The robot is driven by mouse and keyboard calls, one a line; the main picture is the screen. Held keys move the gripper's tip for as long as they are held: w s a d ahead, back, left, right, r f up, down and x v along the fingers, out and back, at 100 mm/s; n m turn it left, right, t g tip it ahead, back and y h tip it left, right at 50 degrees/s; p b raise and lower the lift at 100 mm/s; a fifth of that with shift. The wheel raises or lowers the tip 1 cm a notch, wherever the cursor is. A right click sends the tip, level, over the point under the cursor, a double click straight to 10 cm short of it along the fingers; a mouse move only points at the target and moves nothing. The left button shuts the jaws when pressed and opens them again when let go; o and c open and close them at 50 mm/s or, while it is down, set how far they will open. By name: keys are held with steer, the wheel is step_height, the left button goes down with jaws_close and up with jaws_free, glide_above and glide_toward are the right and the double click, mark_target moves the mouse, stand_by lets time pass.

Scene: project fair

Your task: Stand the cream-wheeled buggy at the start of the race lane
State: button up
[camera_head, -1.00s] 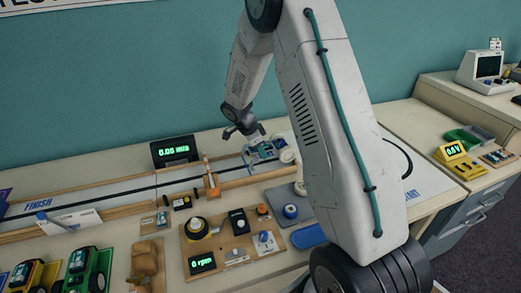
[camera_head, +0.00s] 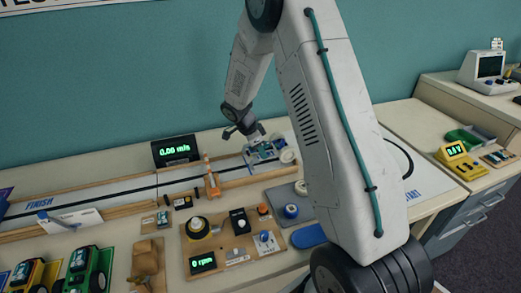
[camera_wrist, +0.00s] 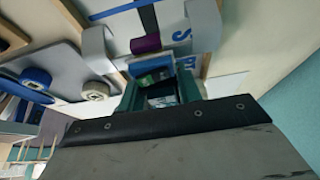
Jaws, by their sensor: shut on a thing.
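The cream-wheeled buggy (camera_head: 263,153) is small and blue, and my gripper (camera_head: 246,131) is shut on it from above. In the wrist view my gripper (camera_wrist: 160,92) has its teal pads on either side of the buggy's body. The white race lane (camera_head: 110,194) has a black centre line and wooden rails. The buggy is at the lane's right part, with blue lettering (camera_wrist: 181,36) near it. I cannot tell if its wheels touch the lane.
An orange post (camera_head: 211,180) stands at the lane's near rail. A speed display (camera_head: 175,150) stands behind the lane. A green buggy (camera_head: 90,270) stands front left.

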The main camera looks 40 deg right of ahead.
steer(key=shift+f, duration=0.65)
stand_by(0.7)
steer(key=shift+f, duration=0.15)
steer(key=shift+c, duration=0.4)
steer(key=shift+s+d+f, duration=0.1)
steer(key=shift+f, duration=0.1)
steer(key=shift+c, duration=0.3)
steer(key=shift+d, duration=0.1)
steer(key=shift+c, duration=0.4)
steer(key=o, duration=1.1)
steer(key=shift+d, duration=0.1)
steer(key=shift+o, duration=0.2)
steer(key=shift+a, duration=0.2)
